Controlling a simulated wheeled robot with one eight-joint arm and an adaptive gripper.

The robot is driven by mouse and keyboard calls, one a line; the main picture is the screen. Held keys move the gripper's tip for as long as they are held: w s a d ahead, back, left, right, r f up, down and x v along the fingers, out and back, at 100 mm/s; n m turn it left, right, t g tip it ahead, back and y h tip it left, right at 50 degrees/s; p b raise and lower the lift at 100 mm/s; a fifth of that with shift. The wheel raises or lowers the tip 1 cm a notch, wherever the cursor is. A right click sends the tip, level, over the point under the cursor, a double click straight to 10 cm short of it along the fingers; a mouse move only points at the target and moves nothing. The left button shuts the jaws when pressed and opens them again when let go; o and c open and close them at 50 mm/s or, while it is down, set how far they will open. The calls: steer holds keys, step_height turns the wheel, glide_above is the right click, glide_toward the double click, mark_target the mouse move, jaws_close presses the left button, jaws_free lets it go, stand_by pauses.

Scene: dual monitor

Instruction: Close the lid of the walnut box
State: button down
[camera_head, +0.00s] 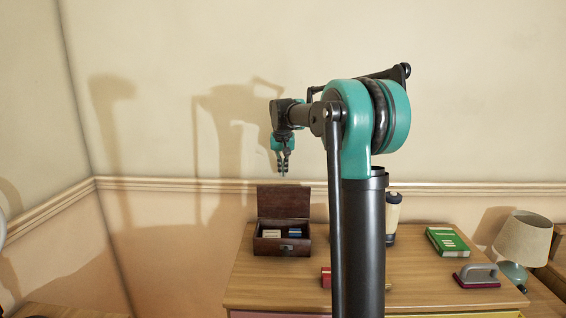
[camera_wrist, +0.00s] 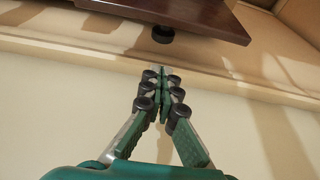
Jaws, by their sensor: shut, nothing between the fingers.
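The walnut box (camera_head: 267,246) stands on the wooden desk at the back left. Its lid (camera_head: 284,203) is raised, standing about upright at the back of the box. Small white and blue items lie inside. My gripper (camera_head: 284,172) is above the lid in the head view, pointing down, with its fingers together and empty. In the wrist view, my gripper (camera_wrist: 161,76) is shut, and the dark brown lid (camera_wrist: 190,17) crosses the top of the picture beyond the fingertips. They look apart. A small dark round part (camera_wrist: 162,34) shows at the lid's edge.
A pale container (camera_head: 394,213) stands partly behind my arm. The wall is close behind the box.

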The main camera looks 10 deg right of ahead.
steer(key=s+f, duration=0.2)
steer(key=shift+a+f, duration=0.15)
steer(key=shift+f, duration=0.15)
steer(key=shift+s+a, duration=0.15)
steer(key=shift+s, duration=0.4)
steer(key=shift+s, duration=0.2)
